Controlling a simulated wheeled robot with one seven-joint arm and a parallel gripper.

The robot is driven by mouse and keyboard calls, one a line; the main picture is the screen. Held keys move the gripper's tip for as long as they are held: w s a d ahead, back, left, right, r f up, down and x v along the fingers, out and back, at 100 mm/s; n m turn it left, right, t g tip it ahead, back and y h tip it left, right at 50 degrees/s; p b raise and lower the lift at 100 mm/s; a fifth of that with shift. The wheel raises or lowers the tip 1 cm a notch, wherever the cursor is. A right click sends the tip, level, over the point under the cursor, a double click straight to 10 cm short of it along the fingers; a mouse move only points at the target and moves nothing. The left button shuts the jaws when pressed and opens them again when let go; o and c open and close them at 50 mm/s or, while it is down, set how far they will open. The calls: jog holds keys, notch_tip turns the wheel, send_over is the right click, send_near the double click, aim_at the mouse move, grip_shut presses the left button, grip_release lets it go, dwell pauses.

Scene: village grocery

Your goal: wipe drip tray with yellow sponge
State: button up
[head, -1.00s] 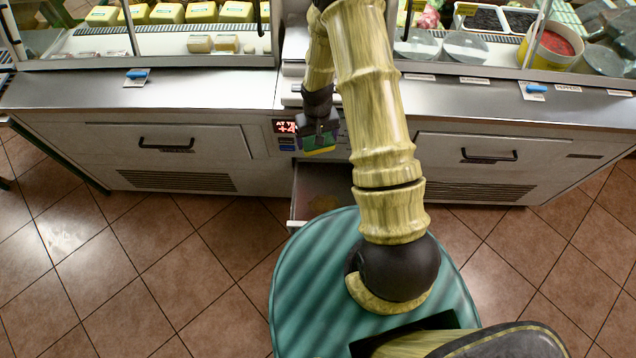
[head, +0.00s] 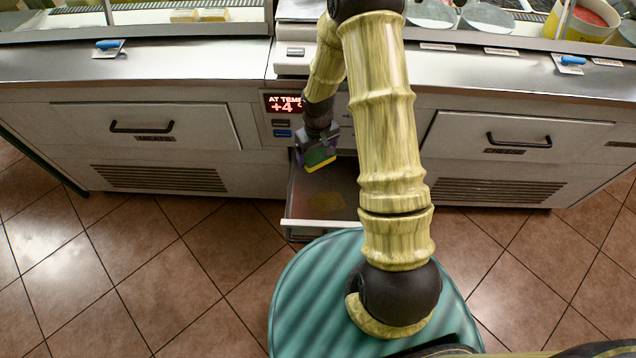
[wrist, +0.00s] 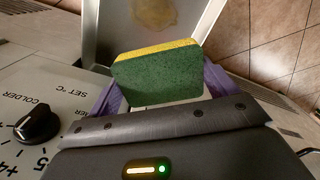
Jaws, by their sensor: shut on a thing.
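The yellow sponge (head: 319,163) has a green scouring side and shows large in the wrist view (wrist: 158,75). My gripper (head: 313,152) is shut on it, with purple fingers on both sides of the sponge in the wrist view (wrist: 160,88). The drip tray (head: 287,213) is a pulled-out, shallow grey drawer low in the counter front. A yellowish-brown stain (head: 326,200) lies on its floor, also seen in the wrist view (wrist: 154,12). The sponge is over the tray's back left part; I cannot tell whether it touches. My arm hides some of the tray's right side.
A temperature display (head: 284,104) and control panel sit just above the tray. A dial (wrist: 37,125) is close to my gripper in the wrist view. Closed drawers with black handles (head: 142,128) (head: 519,140) flank it. Tiled floor (head: 150,270) is clear at left.

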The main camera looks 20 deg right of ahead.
jog(key=n+b, duration=0.2)
jog(key=b, duration=1.2)
send_near(317, 201)
jog(key=w+d+r, duration=0.1)
jog(key=w, duration=0.3)
jog(key=shift+s+d+r+p, duration=0.1)
jog(key=shift+s+r+p, duration=0.1)
jog(key=shift+p, duration=0.1)
notch_tip(317, 201, down, 6)
jog(key=b, duration=0.5)
jog(key=shift+b, duration=0.3)
jog(key=shift+f+b, duration=0.6)
jog(key=shift+f, duration=0.4)
jog(key=shift+s+a+r, duration=0.1)
jog(key=shift+s+a, duration=0.15)
jog(key=shift+s, duration=0.6)
jog(key=shift+s+a+r, duration=0.1)
jog(key=shift+s+a, duration=0.2)
jog(key=shift+s, duration=0.55)
jog(key=shift+s+f, duration=0.1)
